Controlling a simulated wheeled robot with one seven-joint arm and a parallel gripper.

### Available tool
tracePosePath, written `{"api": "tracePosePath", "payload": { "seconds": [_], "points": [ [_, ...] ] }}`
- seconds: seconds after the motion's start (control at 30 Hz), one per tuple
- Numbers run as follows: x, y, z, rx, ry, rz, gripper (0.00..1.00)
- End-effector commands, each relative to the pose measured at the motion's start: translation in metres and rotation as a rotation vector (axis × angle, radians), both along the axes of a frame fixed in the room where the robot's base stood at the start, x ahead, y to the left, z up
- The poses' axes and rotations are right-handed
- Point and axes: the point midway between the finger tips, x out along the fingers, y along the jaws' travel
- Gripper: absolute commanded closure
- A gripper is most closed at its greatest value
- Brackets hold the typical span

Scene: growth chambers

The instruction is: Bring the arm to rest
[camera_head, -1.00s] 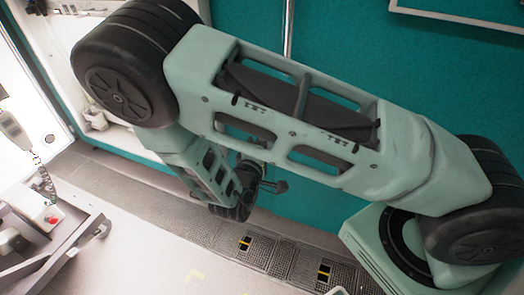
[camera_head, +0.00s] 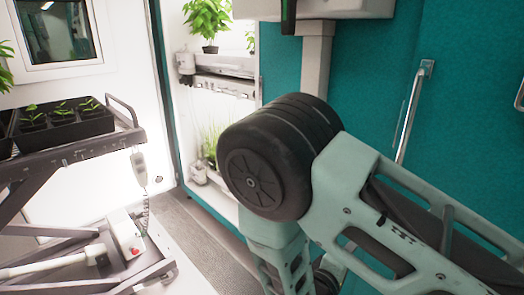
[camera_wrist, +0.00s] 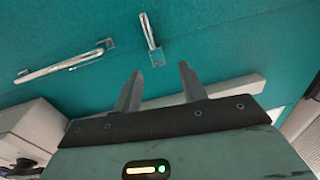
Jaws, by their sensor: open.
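My gripper (camera_wrist: 158,92) shows in the wrist view with its two grey fingers spread apart and nothing between them. Beyond the fingers is a teal wall or door panel with metal handles; the fingers look clear of it. In the head view my arm is folded across the right half, its black-capped elbow joint near the middle. The gripper itself is hidden there behind the arm or below the frame.
A cart (camera_head: 70,152) with a black seedling tray (camera_head: 62,130) stands at left. Lit shelves (camera_head: 222,65) with potted plants (camera_head: 207,18) are behind. A teal door with a vertical handle (camera_head: 413,110) is at right. Grey floor shows between the cart and the shelves.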

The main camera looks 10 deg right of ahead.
Motion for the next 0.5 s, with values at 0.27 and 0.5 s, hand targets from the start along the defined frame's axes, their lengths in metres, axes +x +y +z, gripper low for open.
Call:
{"api": "tracePosePath", "payload": {
  "seconds": [0.27,0.5],
  "points": [
    [0.016,0.097,0.003,0.81,0.139,0.16,0.58],
    [-0.039,0.189,0.07,1.352,0.45,0.246,0.58]
  ]
}}
